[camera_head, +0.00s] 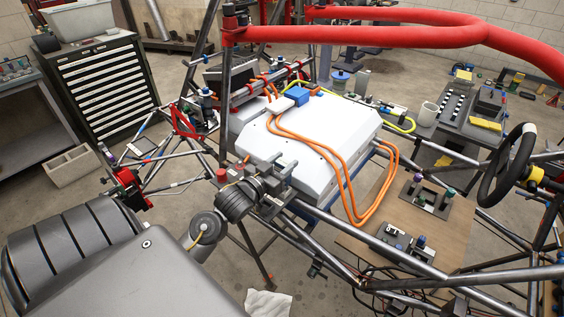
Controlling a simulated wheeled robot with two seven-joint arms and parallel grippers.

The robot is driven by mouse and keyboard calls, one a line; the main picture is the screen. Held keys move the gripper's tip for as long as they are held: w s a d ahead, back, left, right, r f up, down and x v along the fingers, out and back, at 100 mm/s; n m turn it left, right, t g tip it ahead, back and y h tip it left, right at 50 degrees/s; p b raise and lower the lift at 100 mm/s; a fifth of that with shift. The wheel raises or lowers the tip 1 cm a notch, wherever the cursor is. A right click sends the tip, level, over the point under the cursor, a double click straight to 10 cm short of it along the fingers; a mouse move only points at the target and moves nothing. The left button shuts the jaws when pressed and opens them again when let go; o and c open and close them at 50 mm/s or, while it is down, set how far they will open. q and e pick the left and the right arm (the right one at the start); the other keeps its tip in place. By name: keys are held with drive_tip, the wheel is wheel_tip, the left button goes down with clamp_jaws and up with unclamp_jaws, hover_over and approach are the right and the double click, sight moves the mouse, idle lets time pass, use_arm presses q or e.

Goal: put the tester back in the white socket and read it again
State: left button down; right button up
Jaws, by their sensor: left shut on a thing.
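My left gripper (283,167) reaches in from the left and is at the near left edge of the white battery case. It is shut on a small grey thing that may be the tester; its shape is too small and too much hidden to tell. A plate with a small white part (394,231), perhaps the white socket, lies on the wooden board, to the right of and nearer than the gripper. The gripper is well apart from it. My right gripper is not in view.
The white battery case (335,130) has orange cables (340,165) looping over its right side. A plate with green and purple knobs (430,197) lies on the wooden board (455,235). Chassis tubes (330,240) run before the board. A red tube (400,28) crosses the back; a steering wheel (507,165) stands right.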

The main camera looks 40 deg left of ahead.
sight(280, 169)
use_arm(q)
drive_tip(key=shift+p, duration=0.35)
idle(0.3)
drive_tip(key=shift+f+b, duration=0.5)
drive_tip(key=shift+f, duration=0.25)
idle(0.4)
drive_tip(key=c, duration=1.1)
unclamp_jaws()
drive_tip(key=shift+s+p, duration=0.95)
drive_tip(key=shift+s, duration=1.75)
drive_tip(key=shift+s+d+p, duration=0.15)
drive_tip(key=shift+s+p, duration=0.45)
drive_tip(key=shift+s, duration=2.25)
drive_tip(key=shift+f, duration=0.1)
